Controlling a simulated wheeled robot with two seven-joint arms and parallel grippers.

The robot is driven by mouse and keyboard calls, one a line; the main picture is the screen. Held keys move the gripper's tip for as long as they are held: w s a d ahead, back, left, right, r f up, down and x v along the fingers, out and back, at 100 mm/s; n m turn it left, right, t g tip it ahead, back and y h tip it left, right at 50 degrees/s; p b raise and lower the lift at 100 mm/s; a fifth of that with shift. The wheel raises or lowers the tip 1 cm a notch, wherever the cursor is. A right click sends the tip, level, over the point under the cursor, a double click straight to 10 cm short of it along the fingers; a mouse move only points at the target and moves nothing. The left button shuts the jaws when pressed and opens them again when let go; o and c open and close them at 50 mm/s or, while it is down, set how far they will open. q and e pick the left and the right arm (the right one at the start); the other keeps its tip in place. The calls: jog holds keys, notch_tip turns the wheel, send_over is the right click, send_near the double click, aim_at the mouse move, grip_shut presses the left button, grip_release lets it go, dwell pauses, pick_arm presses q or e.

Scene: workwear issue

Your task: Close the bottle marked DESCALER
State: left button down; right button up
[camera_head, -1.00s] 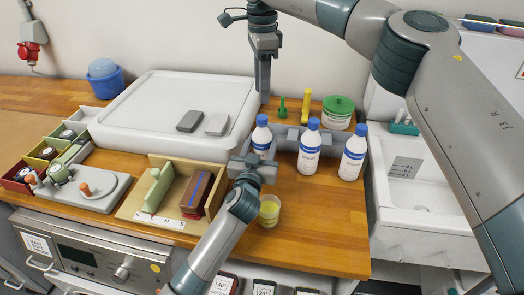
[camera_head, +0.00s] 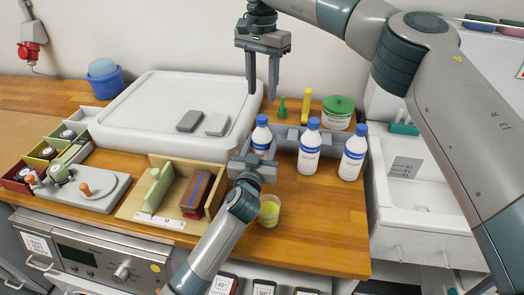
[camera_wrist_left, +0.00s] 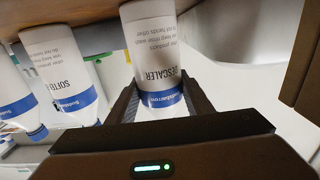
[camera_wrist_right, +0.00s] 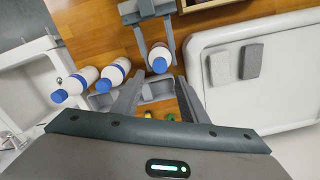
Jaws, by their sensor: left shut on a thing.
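The bottle marked DESCALER (camera_wrist_left: 155,65) is white with a blue band. In the head view it is the leftmost of three upright bottles (camera_head: 261,140), with a blue cap on top. My left gripper (camera_head: 256,160) is shut on its body from the front; in the left wrist view its fingers lie on both sides of the bottle. My right gripper (camera_head: 262,90) is open and empty, pointing down above and behind the bottle. In the right wrist view the blue cap (camera_wrist_right: 160,65) shows beyond the open fingers. I cannot tell how tight the cap is.
Two similar blue-capped bottles (camera_head: 309,150) (camera_head: 352,155) stand to the right along a grey rack (camera_head: 285,132). A yellow cup (camera_head: 269,211) stands near my left gripper. A green-lidded tub (camera_head: 338,112) is behind, a white tray (camera_head: 120,125) left, a sink (camera_head: 415,185) right.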

aim_at(262, 117)
jog(key=shift+f, duration=0.15)
jog(key=shift+f, duration=3.85)
grip_shut()
